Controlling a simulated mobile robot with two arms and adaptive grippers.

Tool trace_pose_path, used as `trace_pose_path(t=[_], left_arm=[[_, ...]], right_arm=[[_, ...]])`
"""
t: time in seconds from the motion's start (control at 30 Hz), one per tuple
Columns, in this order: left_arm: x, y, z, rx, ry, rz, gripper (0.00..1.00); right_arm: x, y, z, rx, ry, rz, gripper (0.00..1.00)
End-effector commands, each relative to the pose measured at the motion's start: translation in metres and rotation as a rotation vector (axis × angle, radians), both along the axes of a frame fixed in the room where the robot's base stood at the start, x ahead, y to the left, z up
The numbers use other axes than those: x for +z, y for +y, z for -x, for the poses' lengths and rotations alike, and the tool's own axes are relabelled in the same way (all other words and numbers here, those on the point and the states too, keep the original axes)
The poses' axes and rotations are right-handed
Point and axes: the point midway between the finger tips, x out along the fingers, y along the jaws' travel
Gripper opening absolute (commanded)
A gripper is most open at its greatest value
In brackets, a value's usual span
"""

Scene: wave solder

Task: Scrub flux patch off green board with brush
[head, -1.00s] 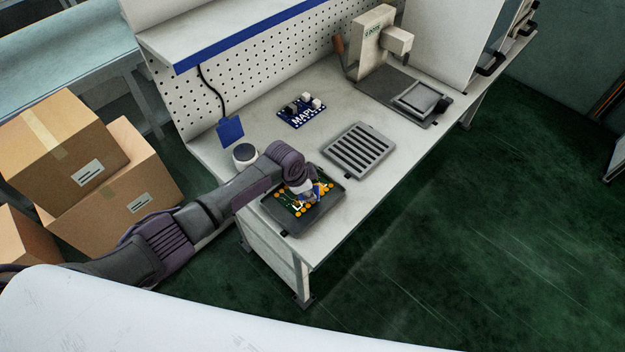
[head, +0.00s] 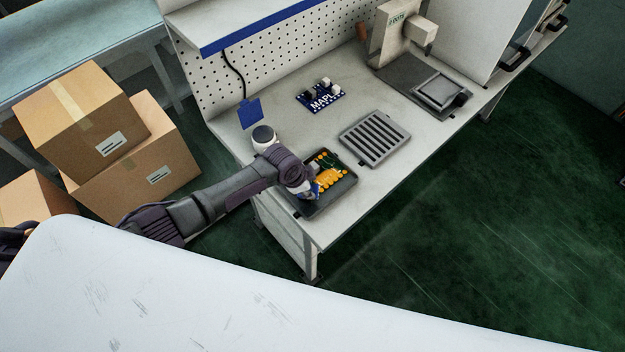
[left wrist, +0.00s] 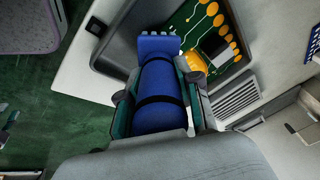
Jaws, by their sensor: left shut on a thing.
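The green board (head: 325,163) with gold pads lies in a dark tray (head: 318,208) near the bench's front left corner. It also shows in the left wrist view (left wrist: 185,15), with gold pads and a black chip. My left gripper (left wrist: 155,95) is shut on a blue brush (left wrist: 158,85), whose head lies over the tray's edge beside the board. In the head view the gripper (head: 308,190) is over the tray's left part and hides part of the board. An amber area (head: 327,180) shows on the board; I cannot tell flux from pads. My right gripper is not in view.
A slotted grey rack (head: 375,138) stands right of the tray. A blue MAPL board (head: 319,97) lies behind. A round white-rimmed container (head: 264,137) is close behind my left arm. A press-like machine (head: 400,35) stands farther right. Cardboard boxes (head: 130,165) are left of the bench.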

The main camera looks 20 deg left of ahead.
Motion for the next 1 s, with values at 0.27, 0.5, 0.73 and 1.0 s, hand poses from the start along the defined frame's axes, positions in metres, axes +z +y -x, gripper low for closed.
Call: trace_pose_path(t=[0.27, 0.5, 0.73, 1.0], left_arm=[[0.000, 0.006, 0.011, 0.001, 0.000, 0.001, 0.00], [0.000, 0.006, 0.011, 0.001, 0.000, 0.001, 0.00], [0.019, 0.006, 0.010, -0.001, -0.002, 0.002, 0.00], [0.046, 0.006, 0.010, 0.000, -0.002, 0.001, 0.00]], right_arm=[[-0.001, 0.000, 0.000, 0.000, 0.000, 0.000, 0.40], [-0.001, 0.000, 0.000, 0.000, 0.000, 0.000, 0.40], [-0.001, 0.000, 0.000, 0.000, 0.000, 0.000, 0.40], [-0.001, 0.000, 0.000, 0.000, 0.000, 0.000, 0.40]])
